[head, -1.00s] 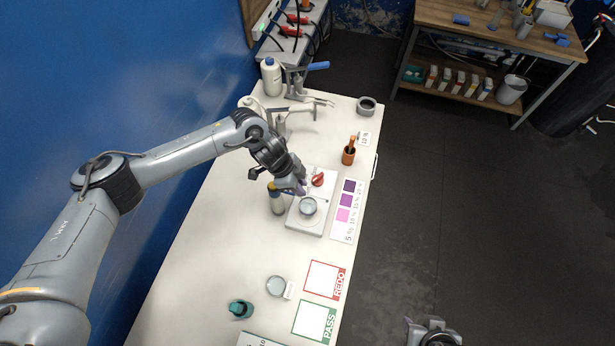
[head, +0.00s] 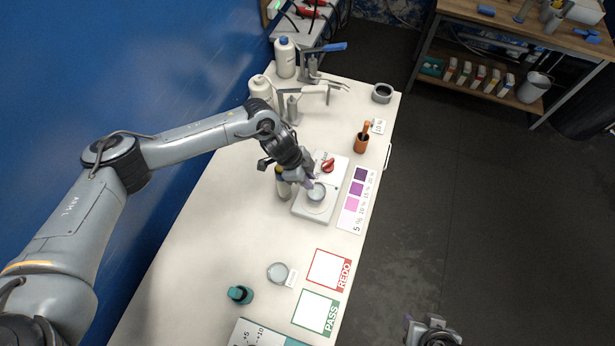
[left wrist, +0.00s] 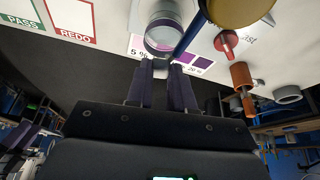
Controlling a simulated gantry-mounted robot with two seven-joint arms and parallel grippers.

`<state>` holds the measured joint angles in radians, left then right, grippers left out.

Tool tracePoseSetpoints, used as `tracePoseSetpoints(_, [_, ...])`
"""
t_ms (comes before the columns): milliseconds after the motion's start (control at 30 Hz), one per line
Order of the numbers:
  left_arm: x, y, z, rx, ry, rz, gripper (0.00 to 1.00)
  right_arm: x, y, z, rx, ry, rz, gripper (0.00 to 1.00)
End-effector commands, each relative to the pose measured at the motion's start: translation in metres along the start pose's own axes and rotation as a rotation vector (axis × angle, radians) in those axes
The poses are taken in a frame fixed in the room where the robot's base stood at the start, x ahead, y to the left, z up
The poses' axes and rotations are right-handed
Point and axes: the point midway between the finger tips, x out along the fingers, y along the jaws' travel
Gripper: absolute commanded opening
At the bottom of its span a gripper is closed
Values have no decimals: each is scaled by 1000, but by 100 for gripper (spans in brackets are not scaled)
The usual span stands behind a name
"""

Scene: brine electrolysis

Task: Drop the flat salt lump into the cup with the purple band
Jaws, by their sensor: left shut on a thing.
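My left gripper (head: 311,182) is at the back edge of a clear glass cup (head: 316,194) standing on the white square plate device (head: 311,212). The cup (left wrist: 160,42) also shows in the left wrist view, just beyond the fingertips (left wrist: 161,66), with a purple tint around its rim. The fingers are nearly together on a small pale thing, probably the flat salt lump; it is mostly hidden, so its shape is unclear. I cannot tell whether the fingers touch the cup. My right gripper (head: 432,330) is low at the bottom edge, away from the table.
A purple colour chart (head: 356,200) lies to the right. Another glass dish (head: 278,272) and a teal container (head: 240,294) stand nearer. The middle left table is clear.

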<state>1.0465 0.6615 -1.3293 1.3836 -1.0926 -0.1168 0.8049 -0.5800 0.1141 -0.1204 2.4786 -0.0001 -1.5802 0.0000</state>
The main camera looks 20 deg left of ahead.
Motion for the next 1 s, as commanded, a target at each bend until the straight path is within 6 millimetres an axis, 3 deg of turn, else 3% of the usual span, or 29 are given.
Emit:
tracePoseSetpoints(200, [0, 0, 0, 0, 0, 0, 0, -1, 0, 0, -1, 0, 1, 43])
tracePoseSetpoints(233, [0, 0, 0, 0, 0, 0, 27, -1, 0, 0, -1, 0, 1, 43])
tracePoseSetpoints(400, [0, 0, 0, 0, 0, 0, 52, -1, 1, 0, -6, 0, 5, 43])
tracePoseSetpoints(767, [-3, 0, 0, 0, 1, -1, 52, 0, 2, 0, -9, 0, 8, 43])
tracePoseSetpoints(1000, [-31, -1, 0, 1, 1, -3, 52, 3, 2, 1, -7, 0, 6, 43])
